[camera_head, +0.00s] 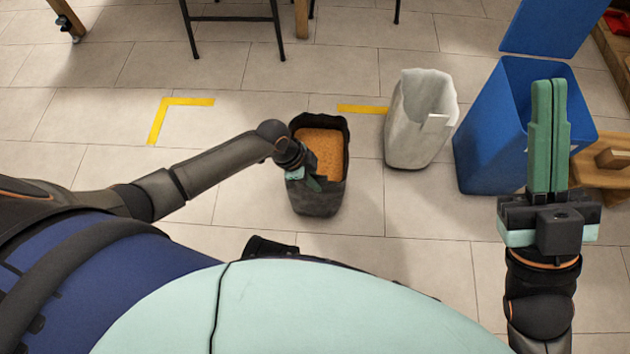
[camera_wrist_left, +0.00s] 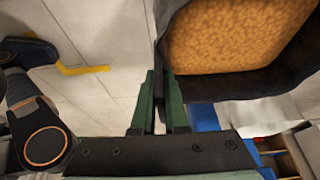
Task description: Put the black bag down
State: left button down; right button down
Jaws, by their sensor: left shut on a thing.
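The black bag (camera_head: 320,200) is open at the top and filled with orange-brown granular stuff. It is upright, in the middle of the head view; I cannot tell whether its base touches the floor. My left gripper (camera_head: 312,182) is shut on the bag's near left rim and hides part of it. In the left wrist view, the bag (camera_wrist_left: 238,84) fills the upper right, and my left gripper's green fingers (camera_wrist_left: 162,88) pinch its dark edge. My right gripper (camera_head: 559,82) points up at the right, shut and empty, apart from the bag.
A white bag (camera_head: 412,140) and a blue bin (camera_head: 490,145) with a raised lid stand right of the black bag. Yellow corner tape (camera_head: 182,102) and a yellow strip (camera_head: 362,109) mark the tiled floor. Chair legs are behind. Floor to the left is clear.

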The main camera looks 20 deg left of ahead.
pick_arm(q)
jog(key=shift+w+r, duration=0.1)
jog(key=c, duration=0.9)
grip_release()
jog(key=shift+c, duration=0.2)
jog(key=p+v, duration=0.6)
jog(key=v, duration=0.5)
jog(key=w+d+r+n+t+h, duration=0.1)
jog(key=w+d+r+t+h, duration=0.2)
jog(key=r, duration=0.4)
jog(key=d+r+n+t, duration=0.2)
jog(key=r+t, duration=0.3)
jog(key=r, duration=0.2)
jog(key=w+d+r+n+t+h, duration=0.1)
jog(key=w+d+r+t+h, duration=0.2)
jog(key=r, duration=0.4)
jog(key=s+a+r+t+h, duration=0.1)
jog(key=s+r+t, duration=0.2)
jog(key=r, duration=0.5)
jog(key=s+a+r+m+t+h, duration=0.1)
jog(key=s+r+t+h, duration=0.1)
jog(key=s+r, duration=0.4)
jog(key=s+a+r+t+h, duration=0.1)
jog(key=s+r+t, duration=0.3)
jog(key=r, duration=0.6)
jog(key=shift+s+a+r+t+h, duration=0.3)
jog(key=shift+s+a+t+h, duration=0.1)
jog(key=shift+h, duration=0.2)
